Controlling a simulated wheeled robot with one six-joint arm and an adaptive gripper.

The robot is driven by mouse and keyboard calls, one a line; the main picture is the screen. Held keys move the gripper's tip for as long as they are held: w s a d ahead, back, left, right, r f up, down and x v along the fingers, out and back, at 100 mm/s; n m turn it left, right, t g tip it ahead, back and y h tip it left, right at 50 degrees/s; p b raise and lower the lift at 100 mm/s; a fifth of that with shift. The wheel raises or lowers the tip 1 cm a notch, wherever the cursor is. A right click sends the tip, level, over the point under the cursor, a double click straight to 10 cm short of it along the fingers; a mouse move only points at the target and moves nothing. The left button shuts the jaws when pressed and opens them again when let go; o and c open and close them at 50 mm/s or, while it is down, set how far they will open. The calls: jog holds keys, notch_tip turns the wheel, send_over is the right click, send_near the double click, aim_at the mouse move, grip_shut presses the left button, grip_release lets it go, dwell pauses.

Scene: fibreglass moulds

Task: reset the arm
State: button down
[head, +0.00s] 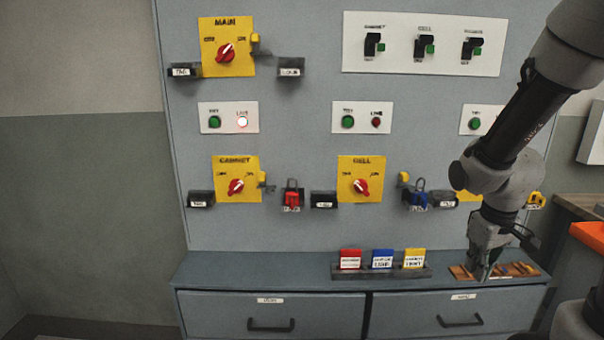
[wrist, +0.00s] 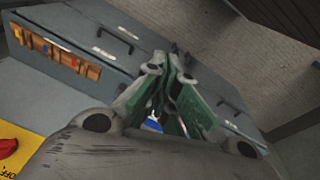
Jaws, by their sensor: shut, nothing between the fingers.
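My arm reaches down along the right side of the head view, in front of the grey panel (head: 290,225). My gripper (head: 485,276) points downward at the right of the ledge, in front of or just above a wooden rack (head: 523,270); I cannot tell the gap. In the wrist view my gripper (wrist: 175,62) has its green-padded fingers together at the tips, with nothing between them. My forearm hides part of the panel's right side, including most of a third lower yellow switch plate.
Red (head: 350,259), blue (head: 382,258) and yellow (head: 414,258) tags stand in a holder on the ledge. A red padlock (head: 292,198) and a blue padlock (head: 418,199) hang on the panel. Drawers (head: 271,315) lie below. An orange-topped object (head: 590,236) is at right.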

jog(key=s+a+r+m+t, duration=0.1)
jog(key=s+r, duration=0.5)
jog(key=r, duration=0.2)
jog(key=s+a+r+m+t, duration=0.1)
jog(key=s+r+t, duration=0.1)
jog(key=s+r, duration=0.4)
notch_tip(320, 180, up, 2)
jog(key=shift+a+r+m+y, duration=0.2)
jog(key=shift+m+y, duration=0.1)
jog(key=shift+m, duration=0.1)
